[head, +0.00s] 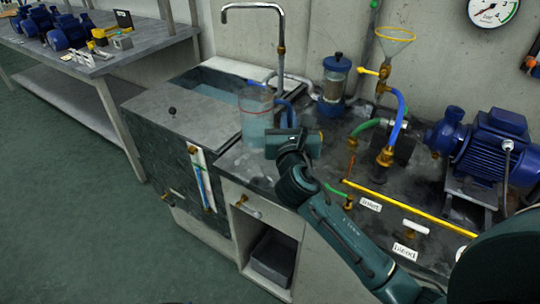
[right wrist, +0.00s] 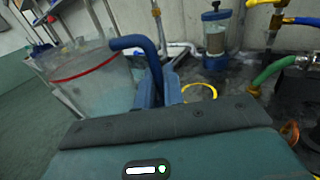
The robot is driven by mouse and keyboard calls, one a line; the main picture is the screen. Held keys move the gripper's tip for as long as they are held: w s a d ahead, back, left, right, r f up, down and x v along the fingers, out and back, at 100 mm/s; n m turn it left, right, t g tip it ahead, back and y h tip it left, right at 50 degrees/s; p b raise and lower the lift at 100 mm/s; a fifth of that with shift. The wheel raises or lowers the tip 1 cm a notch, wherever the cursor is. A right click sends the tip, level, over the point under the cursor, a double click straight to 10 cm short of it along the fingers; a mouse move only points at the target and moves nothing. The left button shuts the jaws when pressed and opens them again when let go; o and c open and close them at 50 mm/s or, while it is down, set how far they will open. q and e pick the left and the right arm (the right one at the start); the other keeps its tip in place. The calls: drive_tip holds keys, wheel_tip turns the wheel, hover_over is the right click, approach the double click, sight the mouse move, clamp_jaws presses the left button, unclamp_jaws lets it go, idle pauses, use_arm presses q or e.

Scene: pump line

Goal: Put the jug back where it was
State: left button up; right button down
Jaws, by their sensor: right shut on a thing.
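The clear jug (head: 256,122) has a red line near its top and a blue handle. It is upright or nearly so, beside the sink at the counter's left end. I cannot tell whether its base touches the counter. My right gripper (head: 290,128) is shut on the handle, at the jug's right side. In the right wrist view the jug (right wrist: 90,80) fills the left, and its blue handle (right wrist: 132,42) runs down to the fingers (right wrist: 160,92). A yellow ring (right wrist: 200,90) lies on the counter right of the fingers, partly hidden. My left gripper is not in view.
The sink (head: 215,86) with its tap (head: 281,48) is behind and left of the jug. A blue-capped clear container (head: 334,82) stands behind right. Hoses, a yellow funnel (head: 395,35) and a blue pump (head: 490,145) crowd the right. A yellow strip (head: 410,208) crosses the counter.

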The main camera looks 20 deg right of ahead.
wheel_tip(320, 180, down, 8)
drive_tip(key=shift+s+r+b, duration=0.15)
drive_tip(key=shift+b, duration=1.1)
drive_tip(key=shift+f, duration=0.35)
drive_tip(key=c, duration=2)
unclamp_jaws()
drive_tip(key=shift+f, duration=0.15)
drive_tip(key=o, duration=0.5)
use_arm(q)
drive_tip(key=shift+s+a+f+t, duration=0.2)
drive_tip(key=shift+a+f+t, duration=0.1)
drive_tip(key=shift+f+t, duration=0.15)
